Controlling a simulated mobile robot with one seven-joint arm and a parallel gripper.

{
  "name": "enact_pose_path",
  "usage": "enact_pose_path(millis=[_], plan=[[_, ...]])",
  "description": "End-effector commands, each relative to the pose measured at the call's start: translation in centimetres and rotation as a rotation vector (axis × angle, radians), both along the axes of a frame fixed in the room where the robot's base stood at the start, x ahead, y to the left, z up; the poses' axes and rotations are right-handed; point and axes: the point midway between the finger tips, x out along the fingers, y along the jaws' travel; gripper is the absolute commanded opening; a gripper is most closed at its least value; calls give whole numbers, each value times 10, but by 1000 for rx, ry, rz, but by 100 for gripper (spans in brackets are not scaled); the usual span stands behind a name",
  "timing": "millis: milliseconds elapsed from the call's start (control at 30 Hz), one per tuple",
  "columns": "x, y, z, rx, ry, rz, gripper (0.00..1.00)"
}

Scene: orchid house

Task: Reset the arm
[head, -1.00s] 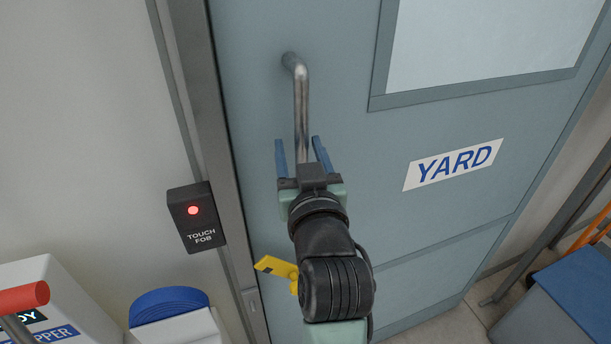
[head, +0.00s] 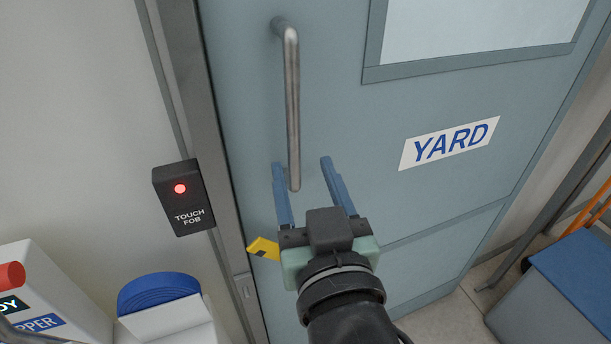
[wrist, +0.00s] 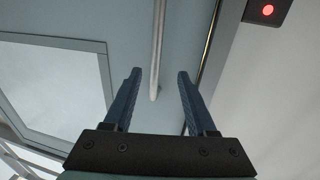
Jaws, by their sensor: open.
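My gripper (head: 304,165) is open, its two blue fingers spread apart and empty. In the head view it is in front of the blue-grey door (head: 340,130), at the lower end of the metal pull handle (head: 292,110). The handle's lower end shows between the fingertips in the picture, with no finger seen closed on it. In the wrist view the gripper (wrist: 158,75) has the handle (wrist: 157,50) ahead, between and beyond the fingers. The door looks closed against its frame.
A black touch-fob reader (head: 183,197) with a red light is on the wall left of the door. A yellow piece (head: 263,248) shows beside my gripper. White boxes and a blue-topped bin (head: 160,292) stand lower left. A blue-lidded grey container (head: 575,275) stands lower right.

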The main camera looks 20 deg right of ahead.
Motion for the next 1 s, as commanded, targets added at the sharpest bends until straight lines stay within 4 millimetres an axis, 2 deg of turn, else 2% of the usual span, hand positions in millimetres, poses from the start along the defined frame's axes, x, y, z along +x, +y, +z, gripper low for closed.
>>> enact_pose_path(millis=[267, 367, 467, 567, 600, 700, 800, 900, 1000], plan=[[0, 0, 0, 0, -1, 0, 57], [4, 4, 14, -9, -35, 6, 57], [10, 18, 53, -27, -138, 25, 57], [12, 42, 114, -49, -301, 55, 57], [9, 52, 140, -55, -371, 68, 57], [-3, 77, 198, -65, -537, 100, 57], [-20, 96, 243, -67, -671, 125, 57], [-35, 109, 271, -66, -761, 143, 57], [-43, 114, 284, -65, -804, 149, 57]])
